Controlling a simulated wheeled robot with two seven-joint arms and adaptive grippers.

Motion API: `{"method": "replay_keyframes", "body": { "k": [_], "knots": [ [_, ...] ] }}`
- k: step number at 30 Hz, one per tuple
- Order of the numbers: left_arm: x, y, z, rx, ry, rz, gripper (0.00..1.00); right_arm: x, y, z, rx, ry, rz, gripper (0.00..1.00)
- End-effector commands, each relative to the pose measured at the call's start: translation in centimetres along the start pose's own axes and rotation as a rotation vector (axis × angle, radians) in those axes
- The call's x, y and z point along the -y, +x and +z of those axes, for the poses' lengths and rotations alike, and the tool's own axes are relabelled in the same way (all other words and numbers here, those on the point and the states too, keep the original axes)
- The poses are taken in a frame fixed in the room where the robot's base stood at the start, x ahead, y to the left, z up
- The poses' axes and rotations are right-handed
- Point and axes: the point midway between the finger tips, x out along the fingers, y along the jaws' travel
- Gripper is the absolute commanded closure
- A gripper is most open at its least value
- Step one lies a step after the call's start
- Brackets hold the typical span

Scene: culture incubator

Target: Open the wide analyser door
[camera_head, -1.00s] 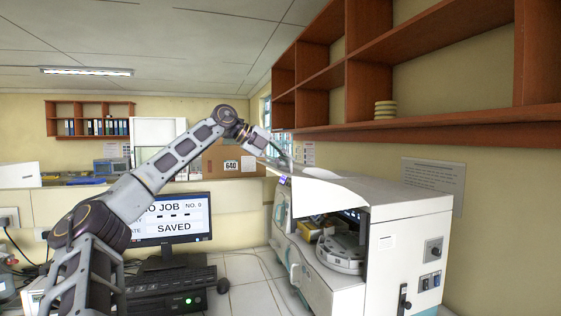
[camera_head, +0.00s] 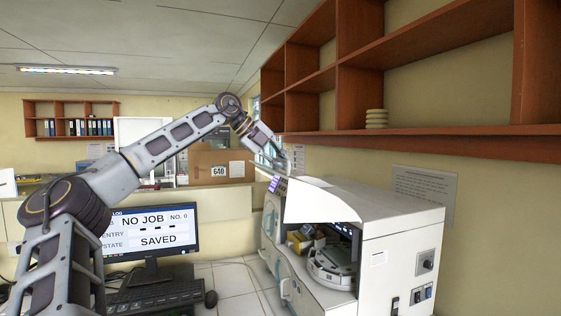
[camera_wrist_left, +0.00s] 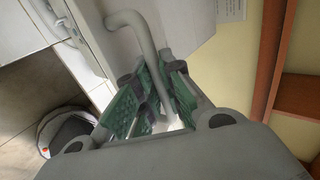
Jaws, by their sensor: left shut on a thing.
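The white analyser (camera_head: 402,255) stands on the bench at the right. Its wide door (camera_head: 318,203) is raised and tilted, and the inside with a round grey carousel (camera_head: 332,268) shows below it. My left gripper (camera_head: 284,166) is at the raised front edge of the door. In the left wrist view, my left gripper (camera_wrist_left: 158,100) has its green-padded fingers shut around the grey bar handle (camera_wrist_left: 146,38) of the door. The head view is too small to show the handle clearly. My right gripper is in no view.
A monitor (camera_head: 155,232) and keyboard (camera_head: 155,297) stand left of the analyser, with a mouse (camera_head: 211,299) beside them. A brown wall shelf (camera_head: 420,146) hangs above the analyser. A cardboard box (camera_head: 205,166) is behind the arm. White bench shows between mouse and analyser.

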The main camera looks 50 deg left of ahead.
Motion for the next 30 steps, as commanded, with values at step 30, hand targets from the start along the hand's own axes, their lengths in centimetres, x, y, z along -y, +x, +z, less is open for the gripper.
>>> {"method": "replay_keyframes", "body": {
  "k": [30],
  "knots": [
    [0.0,-1.5,0.0,0.001,-0.001,-0.002,0.81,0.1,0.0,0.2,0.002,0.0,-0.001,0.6]
  ]
}}
